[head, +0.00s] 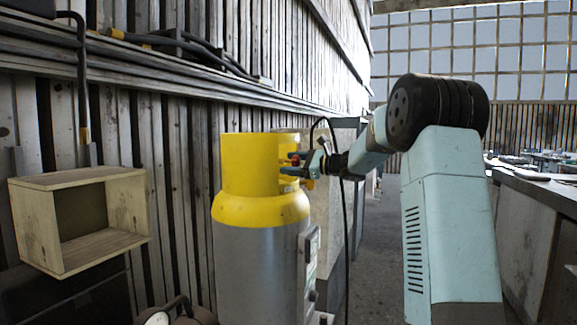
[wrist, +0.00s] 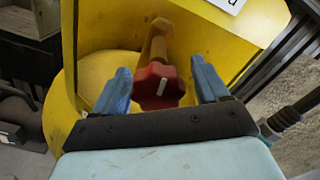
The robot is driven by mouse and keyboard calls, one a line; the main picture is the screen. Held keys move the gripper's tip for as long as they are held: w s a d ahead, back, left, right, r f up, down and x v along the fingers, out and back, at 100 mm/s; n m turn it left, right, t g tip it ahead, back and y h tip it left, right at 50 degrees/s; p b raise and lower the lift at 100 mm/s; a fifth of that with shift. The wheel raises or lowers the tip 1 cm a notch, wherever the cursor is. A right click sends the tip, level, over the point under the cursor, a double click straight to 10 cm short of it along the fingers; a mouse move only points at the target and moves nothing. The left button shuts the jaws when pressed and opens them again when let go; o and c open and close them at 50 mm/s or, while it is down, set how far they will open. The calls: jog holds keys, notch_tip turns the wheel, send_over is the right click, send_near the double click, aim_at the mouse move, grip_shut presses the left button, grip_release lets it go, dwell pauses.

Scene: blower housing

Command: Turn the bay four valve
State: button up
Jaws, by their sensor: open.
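The valve is a red lobed knob (wrist: 158,86) with a white mark, on a brass-coloured stem (wrist: 158,45) in the wrist view. It sits inside the yellow collar of a grey and yellow cylinder (head: 262,208) in the head view. My gripper (wrist: 160,88) is open, with one blue finger on each side of the red knob. Gaps show between the fingers and the knob. In the head view my gripper (head: 292,164) is at the collar's opening, and the knob is hard to make out there. A white label above the stem is cut off, so its bay number cannot be read.
An open wooden box (head: 82,222) is left of the cylinder, by the plank wall. A dark cable (head: 345,215) hangs near my gripper. A grey panel (head: 312,262) is on the cylinder's right side. A long workbench (head: 540,200) runs along the right, with bare floor between.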

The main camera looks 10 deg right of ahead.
jog(key=v, duration=1.3)
jog(key=shift+d, duration=0.3)
jog(key=shift+s+f, duration=0.1)
